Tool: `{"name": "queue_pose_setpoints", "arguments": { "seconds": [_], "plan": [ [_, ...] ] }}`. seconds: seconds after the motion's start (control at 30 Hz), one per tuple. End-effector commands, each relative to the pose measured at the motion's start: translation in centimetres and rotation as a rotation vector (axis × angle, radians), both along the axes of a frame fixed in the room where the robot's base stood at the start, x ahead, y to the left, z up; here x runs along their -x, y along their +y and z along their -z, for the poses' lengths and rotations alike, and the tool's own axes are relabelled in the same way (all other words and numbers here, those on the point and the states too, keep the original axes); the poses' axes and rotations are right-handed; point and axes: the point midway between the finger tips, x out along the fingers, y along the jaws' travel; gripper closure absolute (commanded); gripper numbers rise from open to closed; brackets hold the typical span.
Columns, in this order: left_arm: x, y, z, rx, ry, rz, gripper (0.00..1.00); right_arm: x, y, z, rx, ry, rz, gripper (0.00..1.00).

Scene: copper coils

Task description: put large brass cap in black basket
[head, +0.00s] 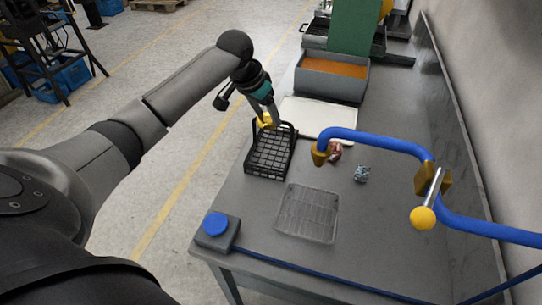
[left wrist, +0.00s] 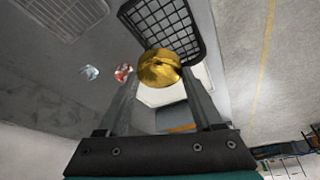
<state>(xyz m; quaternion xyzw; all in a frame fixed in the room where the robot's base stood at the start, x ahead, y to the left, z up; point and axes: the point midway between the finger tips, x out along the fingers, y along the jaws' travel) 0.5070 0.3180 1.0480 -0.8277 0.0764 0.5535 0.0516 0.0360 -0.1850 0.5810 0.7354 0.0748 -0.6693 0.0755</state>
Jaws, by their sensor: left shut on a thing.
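The brass cap (left wrist: 160,68) is round and golden and sits between the fingers of my left gripper (left wrist: 158,85), which is shut on it. In the head view the cap (head: 265,119) shows at the tip of my left gripper (head: 270,116). The black basket (head: 268,158) is a mesh crate standing on the table's left edge. The cap is at the basket's far left end, apparently above its rim; the exact height is hard to tell. The basket (left wrist: 188,28) shows behind the cap in the left wrist view. My right gripper is not in view.
A blue pipe (head: 375,140) with brass fittings crosses over the table (head: 350,215). A grey mesh tray (head: 307,213), a reddish item (head: 335,153), a blue-grey crumpled item (head: 361,174) and a blue button box (head: 216,228) are on it. A white tray (head: 318,116) lies behind the basket.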

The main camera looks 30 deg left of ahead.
Motion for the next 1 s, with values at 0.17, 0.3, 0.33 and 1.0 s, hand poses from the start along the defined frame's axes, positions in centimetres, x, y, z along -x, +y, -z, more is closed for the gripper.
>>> {"name": "queue_pose_setpoints", "arguments": {
  "seconds": [0.17,0.3,0.33,1.0],
  "plan": [
    [0.1,-0.1,5.4,0.002,0.005,-0.001,0.99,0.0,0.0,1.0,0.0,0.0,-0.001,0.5],
    [0.1,-0.1,9.0,0.001,0.005,0.0,0.99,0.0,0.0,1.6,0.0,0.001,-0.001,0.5],
    [0.1,-0.2,9.6,0.002,0.003,0.0,0.99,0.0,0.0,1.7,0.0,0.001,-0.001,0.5],
    [0.0,-0.1,16.8,0.0,0.0,0.001,0.99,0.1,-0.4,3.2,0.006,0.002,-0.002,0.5]
  ]
}}
